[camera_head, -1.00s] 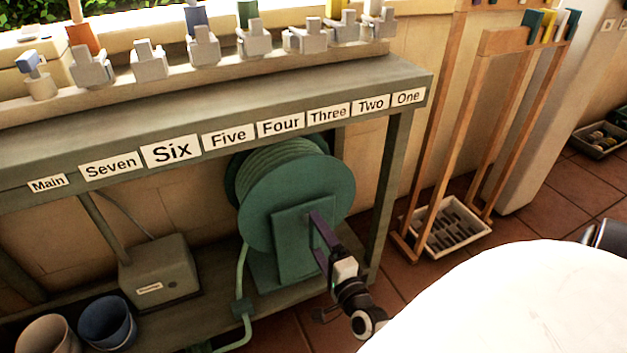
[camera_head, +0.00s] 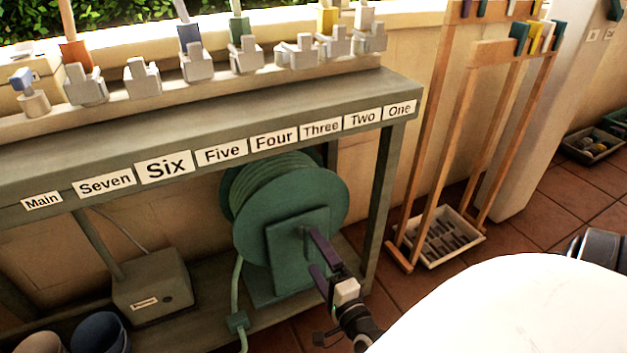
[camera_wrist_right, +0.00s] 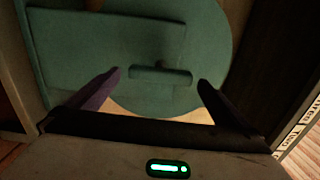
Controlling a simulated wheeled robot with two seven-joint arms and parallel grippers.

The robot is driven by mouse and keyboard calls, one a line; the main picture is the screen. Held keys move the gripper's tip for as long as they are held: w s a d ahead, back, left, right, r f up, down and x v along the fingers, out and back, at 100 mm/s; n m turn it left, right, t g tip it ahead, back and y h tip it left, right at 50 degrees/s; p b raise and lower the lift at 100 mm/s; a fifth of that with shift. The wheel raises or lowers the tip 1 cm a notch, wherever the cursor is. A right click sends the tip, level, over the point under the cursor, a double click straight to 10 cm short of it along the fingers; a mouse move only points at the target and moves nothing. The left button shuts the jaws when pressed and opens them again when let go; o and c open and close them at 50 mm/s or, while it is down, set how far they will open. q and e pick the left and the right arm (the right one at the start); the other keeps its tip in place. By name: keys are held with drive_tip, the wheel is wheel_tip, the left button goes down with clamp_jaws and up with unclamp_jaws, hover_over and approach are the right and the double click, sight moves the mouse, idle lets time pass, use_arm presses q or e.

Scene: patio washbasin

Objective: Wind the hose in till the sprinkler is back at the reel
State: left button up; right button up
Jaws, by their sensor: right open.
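The green hose reel (camera_head: 255,222) stands under the bench, its round flange and upright plate facing me, with hose wound on its drum. The hose (camera_head: 238,280) runs down from the reel's left side through a small green block (camera_head: 237,322). My right gripper (camera_head: 311,251) is open in front of the reel's plate. In the right wrist view the reel (camera_wrist_right: 95,45) fills the background. A short green bar-like handle (camera_wrist_right: 160,75) shows between the open fingers (camera_wrist_right: 160,79), not gripped. No sprinkler can be made out. My left gripper is out of view.
The bench front (camera_head: 230,120) with name labels overhangs the reel. A bench leg (camera_head: 380,200) stands right of it. A grey box (camera_head: 150,283) and two pots sit left on the low shelf. A wooden rack with a tray (camera_head: 455,237) stands at the right.

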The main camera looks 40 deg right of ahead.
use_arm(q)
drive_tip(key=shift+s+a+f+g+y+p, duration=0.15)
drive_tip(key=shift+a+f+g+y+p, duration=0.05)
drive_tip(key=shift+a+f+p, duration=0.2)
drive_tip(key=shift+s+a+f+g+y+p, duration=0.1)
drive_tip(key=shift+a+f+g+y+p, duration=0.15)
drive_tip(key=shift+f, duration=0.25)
use_arm(e)
drive_tip(key=v, duration=0.8)
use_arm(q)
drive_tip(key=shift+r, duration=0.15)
